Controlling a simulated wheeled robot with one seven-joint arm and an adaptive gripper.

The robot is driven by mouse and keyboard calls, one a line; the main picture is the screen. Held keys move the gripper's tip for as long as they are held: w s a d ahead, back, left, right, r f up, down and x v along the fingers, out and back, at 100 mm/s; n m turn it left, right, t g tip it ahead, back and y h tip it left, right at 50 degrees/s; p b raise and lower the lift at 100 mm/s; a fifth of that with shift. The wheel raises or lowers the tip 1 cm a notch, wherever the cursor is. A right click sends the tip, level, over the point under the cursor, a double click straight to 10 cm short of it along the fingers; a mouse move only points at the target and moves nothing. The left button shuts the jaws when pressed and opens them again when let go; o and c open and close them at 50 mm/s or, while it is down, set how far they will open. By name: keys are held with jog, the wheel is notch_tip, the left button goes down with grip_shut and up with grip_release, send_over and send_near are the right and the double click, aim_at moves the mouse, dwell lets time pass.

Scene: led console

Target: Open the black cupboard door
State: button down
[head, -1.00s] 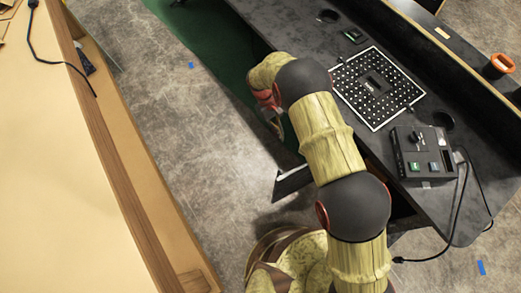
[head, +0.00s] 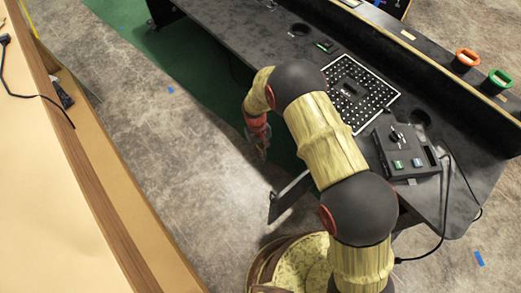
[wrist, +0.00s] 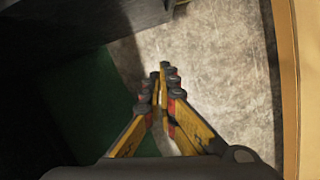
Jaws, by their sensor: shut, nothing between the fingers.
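A dark panel (head: 287,197), apparently the black cupboard door, juts out from under the black desk (head: 230,35) and stands away from it, beside my arm. Its hinge side is hidden behind my arm in the head view. My gripper (head: 262,152) hangs over the floor beyond the panel, apart from it in the picture. In the wrist view my gripper (wrist: 163,72) has its fingers together with nothing between them. A large dark surface (wrist: 90,20) fills the top left there; I cannot tell whether it is the door.
The desk holds a perforated board (head: 358,92) and a control box (head: 408,152) with a cable. Orange (head: 465,60) and green (head: 498,80) items sit on its back ledge. A wooden bench (head: 60,200) stands at left. Bare grey floor (head: 150,130) lies between.

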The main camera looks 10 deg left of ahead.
jog(key=shift+s+d+f+b, duration=0.35)
jog(key=shift+s+d, duration=0.3)
jog(key=shift+s, duration=0.3)
jog(key=shift+s+d+f+b, duration=0.2)
jog(key=shift+s+d+f, duration=0.15)
jog(key=shift+s+d, duration=0.4)
jog(key=shift+s+a, duration=0.15)
jog(key=s+d+n+p, duration=0.2)
jog(key=s+d+p, duration=0.1)
jog(key=s, duration=0.3)
jog(key=shift+d+n, duration=0.3)
jog(key=shift+d, duration=0.25)
